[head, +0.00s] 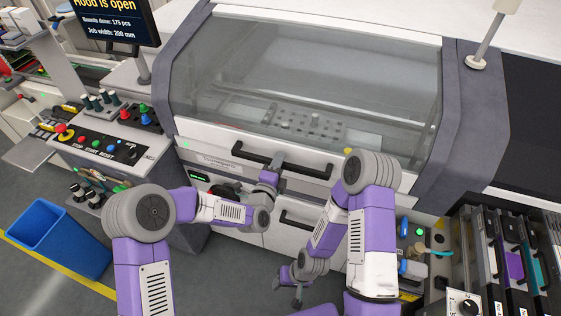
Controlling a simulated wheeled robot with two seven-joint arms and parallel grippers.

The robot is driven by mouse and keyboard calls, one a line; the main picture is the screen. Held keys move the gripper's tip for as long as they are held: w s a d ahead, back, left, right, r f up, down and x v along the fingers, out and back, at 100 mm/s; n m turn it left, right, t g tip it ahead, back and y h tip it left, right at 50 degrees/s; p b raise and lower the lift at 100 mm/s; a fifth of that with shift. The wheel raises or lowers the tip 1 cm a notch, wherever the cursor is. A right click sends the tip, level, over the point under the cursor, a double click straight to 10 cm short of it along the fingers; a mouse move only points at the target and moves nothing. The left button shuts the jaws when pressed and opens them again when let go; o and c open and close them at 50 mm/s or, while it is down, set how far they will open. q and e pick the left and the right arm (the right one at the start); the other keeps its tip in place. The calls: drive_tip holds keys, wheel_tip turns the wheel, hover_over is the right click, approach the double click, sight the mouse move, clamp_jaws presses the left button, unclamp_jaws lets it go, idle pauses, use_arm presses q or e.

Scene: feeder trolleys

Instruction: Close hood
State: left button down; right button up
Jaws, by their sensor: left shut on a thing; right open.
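The hood (310,62) is a clear panel with a white lower frame on the grey machine. It looks low over the front, but I cannot tell whether its edge is fully seated. The screen (112,20) at top left reads "Hood is open". A long black handle (305,169) runs across the hood's lower frame. My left gripper (274,168) is shut on the handle near its middle; its fingertips are partly hidden. My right gripper (288,291) is open and empty, low in front of the machine, well below the handle.
A second black handle (298,221) is on the lower white front, near my arms. A control panel (105,146) with coloured buttons stands at left, above a blue bin (58,236). Feeders (510,250) stand at lower right. Open floor lies at lower left.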

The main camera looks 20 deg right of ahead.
use_arm(q)
drive_tip(key=shift+g+y, duration=0.3)
drive_tip(key=r, duration=0.1)
drive_tip(key=s+r+p, duration=0.1)
drive_tip(key=r, duration=0.1)
drive_tip(key=a+r+p, duration=0.1)
drive_tip(key=shift+s+r, duration=0.3)
drive_tip(key=shift+s, duration=0.1)
use_arm(e)
wheel_tip(320, 180, up, 3)
drive_tip(key=shift+r, duration=0.15)
use_arm(q)
drive_tip(key=c, duration=0.9)
unclamp_jaws()
drive_tip(key=shift+f, duration=0.1)
drive_tip(key=shift+b+v, duration=0.3)
drive_tip(key=shift+v, duration=3.5)
use_arm(e)
drive_tip(key=shift+f, duration=0.45)
use_arm(q)
drive_tip(key=shift+a+f, duration=0.1)
drive_tip(key=shift+f, duration=0.05)
